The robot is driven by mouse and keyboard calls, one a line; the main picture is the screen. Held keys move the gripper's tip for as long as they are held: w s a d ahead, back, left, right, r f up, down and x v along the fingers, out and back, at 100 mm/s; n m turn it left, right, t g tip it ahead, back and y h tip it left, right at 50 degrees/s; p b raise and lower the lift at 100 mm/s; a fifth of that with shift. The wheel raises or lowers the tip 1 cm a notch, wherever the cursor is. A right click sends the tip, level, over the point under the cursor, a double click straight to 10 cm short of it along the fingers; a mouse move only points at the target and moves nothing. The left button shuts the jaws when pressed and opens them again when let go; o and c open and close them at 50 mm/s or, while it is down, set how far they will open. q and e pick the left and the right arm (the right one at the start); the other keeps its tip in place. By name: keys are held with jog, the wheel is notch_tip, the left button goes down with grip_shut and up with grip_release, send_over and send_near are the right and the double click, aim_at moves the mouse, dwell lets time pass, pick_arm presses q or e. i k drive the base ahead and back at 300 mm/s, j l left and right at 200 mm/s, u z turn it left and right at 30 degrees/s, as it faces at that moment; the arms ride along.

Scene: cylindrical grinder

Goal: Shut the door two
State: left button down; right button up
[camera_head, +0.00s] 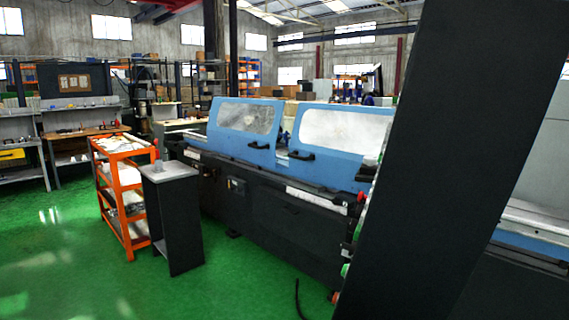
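The cylindrical grinder (265,205) stands in the middle, with a dark base and a blue upper guard. It has two blue sliding doors with windows and black handles. The left door (222,142) has its handle near its lower right corner. The right door (330,164) has its handle near its lower left corner. A narrow gap (284,140) shows between the doors, with machine parts visible in it. I cannot tell which of them is door two. Neither of my grippers is in view.
A large dark slanted panel (455,150) with red and green buttons along its left edge hides the grinder's right part. An orange shelf cart (118,195) and a dark pedestal (176,225) stand left of the grinder. The green floor (60,260) at front left is clear.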

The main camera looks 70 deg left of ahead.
aim_at(363, 133)
jog(key=k+j, duration=0.1)
jog(key=j, duration=0.35)
jog(key=k+j+u, duration=0.1)
jog(key=j, duration=0.35)
jog(key=k+j, duration=0.15)
jog(key=j, duration=0.3)
jog(key=k+j, duration=0.1)
jog(key=j, duration=0.35)
jog(key=k+j+u, duration=0.1)
jog(key=j, duration=0.4)
